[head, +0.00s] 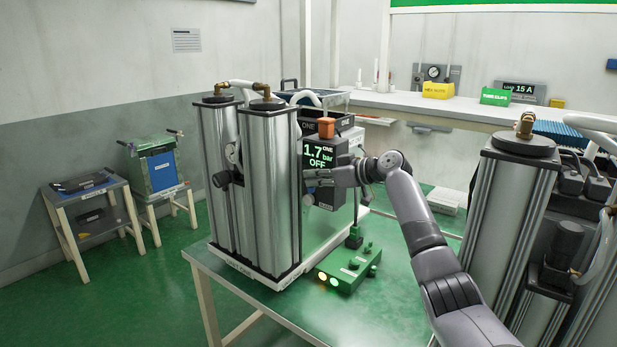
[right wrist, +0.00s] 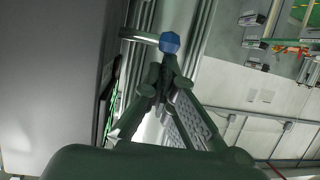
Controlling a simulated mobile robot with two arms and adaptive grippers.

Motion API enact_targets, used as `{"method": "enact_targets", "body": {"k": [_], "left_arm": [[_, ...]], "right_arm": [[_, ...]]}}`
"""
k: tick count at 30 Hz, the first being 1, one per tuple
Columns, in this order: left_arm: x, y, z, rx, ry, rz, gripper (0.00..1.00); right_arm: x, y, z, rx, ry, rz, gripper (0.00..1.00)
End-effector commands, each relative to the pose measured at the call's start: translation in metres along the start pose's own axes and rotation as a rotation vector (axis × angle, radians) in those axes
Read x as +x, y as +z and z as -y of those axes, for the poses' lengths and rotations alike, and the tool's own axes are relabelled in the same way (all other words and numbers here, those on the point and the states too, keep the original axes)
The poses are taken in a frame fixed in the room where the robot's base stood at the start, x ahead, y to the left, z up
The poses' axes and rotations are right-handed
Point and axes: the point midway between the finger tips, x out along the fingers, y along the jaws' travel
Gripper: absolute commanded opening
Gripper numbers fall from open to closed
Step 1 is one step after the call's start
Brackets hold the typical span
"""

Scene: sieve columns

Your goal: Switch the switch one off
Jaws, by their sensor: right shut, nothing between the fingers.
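A black control unit marked ONE (head: 322,150) stands beside the twin steel columns (head: 258,180); its green display reads 1.7 bar and OFF. An orange cap (head: 326,128) sits on top of it. My right gripper (head: 309,186) is at the display's lower edge, with its arm coming in from the lower right; the wrist covers part of the unit's front. In the right wrist view its fingers (right wrist: 167,60) meet at the tips, just below a blue faceted knob (right wrist: 169,42). I cannot tell whether they touch it. No switch lever is clearly visible. My left gripper is not in view.
A green box (head: 349,266) with two lit lamps and a black-based post lies on the green table (head: 262,299). A second column unit (head: 505,240) stands close on the right. A back bench (head: 385,101) holds yellow and green boxes. Two small stands are at left.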

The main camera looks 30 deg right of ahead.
Motion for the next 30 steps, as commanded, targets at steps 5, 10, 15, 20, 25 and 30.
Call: {"method": "enact_targets", "body": {"k": [5, 10, 15, 20, 25, 30], "left_arm": [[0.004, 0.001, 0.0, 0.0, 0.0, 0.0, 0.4], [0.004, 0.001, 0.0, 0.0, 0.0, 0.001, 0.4], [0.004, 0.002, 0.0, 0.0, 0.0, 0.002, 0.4], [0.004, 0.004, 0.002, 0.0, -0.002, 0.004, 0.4], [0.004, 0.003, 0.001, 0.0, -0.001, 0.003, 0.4], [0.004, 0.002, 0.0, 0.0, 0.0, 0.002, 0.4]], "right_arm": [[-0.004, 0.009, 0.005, 0.002, -0.003, 0.012, 0.0], [-0.006, 0.006, 0.006, 0.003, -0.003, 0.009, 0.0], [-0.006, 0.005, 0.006, 0.002, -0.003, 0.006, 0.0], [-0.009, -0.004, 0.006, 0.0, -0.003, 0.003, 0.0], [-0.018, -0.033, 0.005, -0.001, -0.001, 0.001, 0.0], [-0.028, -0.064, 0.005, 0.0, -0.002, 0.003, 0.0]]}}
